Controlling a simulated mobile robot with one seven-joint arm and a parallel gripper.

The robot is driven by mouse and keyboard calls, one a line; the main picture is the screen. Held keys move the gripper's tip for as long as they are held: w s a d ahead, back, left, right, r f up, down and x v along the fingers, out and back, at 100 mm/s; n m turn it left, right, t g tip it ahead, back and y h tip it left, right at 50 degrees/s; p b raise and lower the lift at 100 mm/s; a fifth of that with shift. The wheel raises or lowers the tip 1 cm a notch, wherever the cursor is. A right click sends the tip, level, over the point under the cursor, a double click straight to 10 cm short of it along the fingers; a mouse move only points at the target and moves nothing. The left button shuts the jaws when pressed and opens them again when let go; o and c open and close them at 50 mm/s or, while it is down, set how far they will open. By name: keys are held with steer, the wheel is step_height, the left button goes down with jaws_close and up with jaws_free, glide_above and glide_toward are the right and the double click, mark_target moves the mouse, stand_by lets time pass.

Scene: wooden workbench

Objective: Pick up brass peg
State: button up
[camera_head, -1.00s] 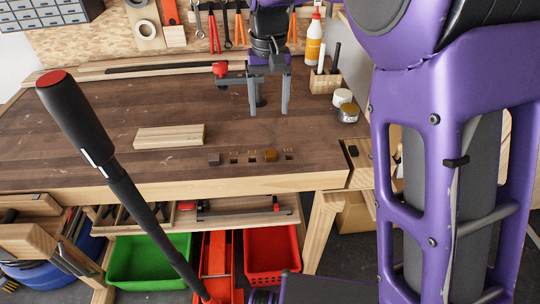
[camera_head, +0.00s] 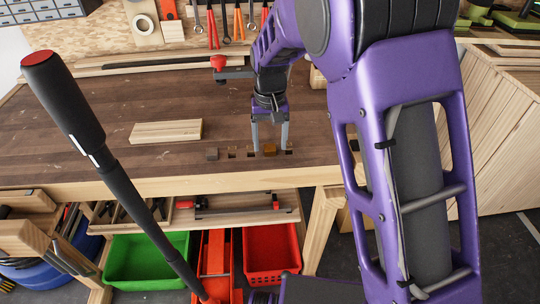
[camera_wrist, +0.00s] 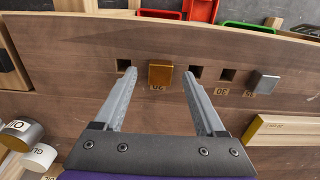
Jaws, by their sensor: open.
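The brass peg (camera_head: 269,150) stands in the row of square holes near the bench's front edge. In the wrist view its golden square top (camera_wrist: 160,75) shows between the two fingers, with a number marking beside it. My gripper (camera_head: 270,150) is open and points down over the peg, with one finger on each side. In the wrist view (camera_wrist: 158,72) both fingers look apart from the peg, and nothing is held. How far down the fingertips reach beside the peg is hard to tell.
A grey peg (camera_wrist: 264,82) stands in the same row, and it shows left of my gripper in the head view (camera_head: 211,154). Empty square holes (camera_wrist: 228,75) lie between. A pale wooden block (camera_head: 166,132) lies further left. Labelled cylinders (camera_wrist: 22,133) stand at the wrist view's lower left.

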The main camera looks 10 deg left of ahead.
steer(key=shift+f, duration=0.5)
jaws_close()
step_height(320, 180, up, 10)
steer(key=p, duration=0.2)
step_height(320, 180, up, 7)
steer(key=p, duration=0.6)
glide_above(270, 147)
stand_by(0.5)
steer(key=shift+a, duration=0.1)
